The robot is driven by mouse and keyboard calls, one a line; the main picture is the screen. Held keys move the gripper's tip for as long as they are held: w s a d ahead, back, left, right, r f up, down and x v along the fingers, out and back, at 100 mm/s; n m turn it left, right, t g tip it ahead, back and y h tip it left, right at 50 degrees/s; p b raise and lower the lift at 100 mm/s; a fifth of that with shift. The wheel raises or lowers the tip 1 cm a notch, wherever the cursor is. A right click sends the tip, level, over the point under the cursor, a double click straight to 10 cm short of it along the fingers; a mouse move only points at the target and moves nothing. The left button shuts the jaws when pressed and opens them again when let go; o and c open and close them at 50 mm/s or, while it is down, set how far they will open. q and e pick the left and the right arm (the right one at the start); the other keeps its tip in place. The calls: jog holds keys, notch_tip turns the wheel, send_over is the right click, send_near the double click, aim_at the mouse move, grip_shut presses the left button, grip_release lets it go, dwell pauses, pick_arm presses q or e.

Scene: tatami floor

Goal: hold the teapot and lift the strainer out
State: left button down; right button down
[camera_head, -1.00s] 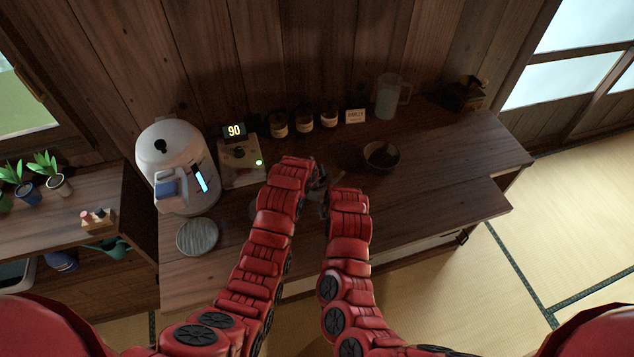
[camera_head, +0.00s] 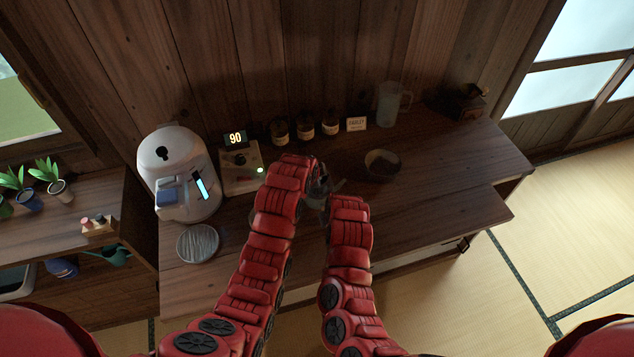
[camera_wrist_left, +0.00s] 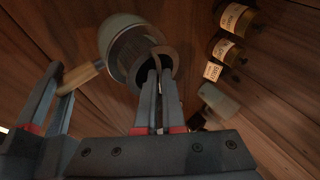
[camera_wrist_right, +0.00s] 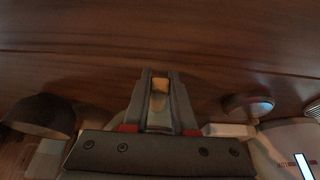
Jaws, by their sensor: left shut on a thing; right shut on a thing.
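The small teapot (camera_wrist_left: 117,27) is greenish grey and tilted in the left wrist view. The mesh strainer (camera_wrist_left: 130,52) shows at the pot's mouth, with a dark ring rim (camera_wrist_left: 167,57). My left gripper (camera_wrist_left: 158,95) is shut on the strainer's rim. The mesh wall shows outside the pot's mouth; how much stays inside is unclear. My right gripper (camera_wrist_right: 160,90) is shut on the teapot's wooden handle (camera_wrist_right: 160,85), which also shows in the left wrist view (camera_wrist_left: 82,75). In the head view the arms hide most of the pot.
A white water dispenser (camera_head: 170,155) and a control box (camera_head: 240,180) with a lit 90 stand at left, near a round grey plate (camera_head: 198,243). A dark bowl (camera_head: 383,166), several jars (camera_head: 304,130) and a clear pitcher (camera_head: 390,103) stand right and behind. The counter's right side (camera_head: 450,175) is clear.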

jog(key=c, duration=0.6)
grip_release()
jog(key=shift+c, duration=0.2)
pick_arm(q)
notch_tip(320, 180, up, 6)
jog(key=shift+r, duration=0.2)
pick_arm(e)
jog(key=v, duration=1.2)
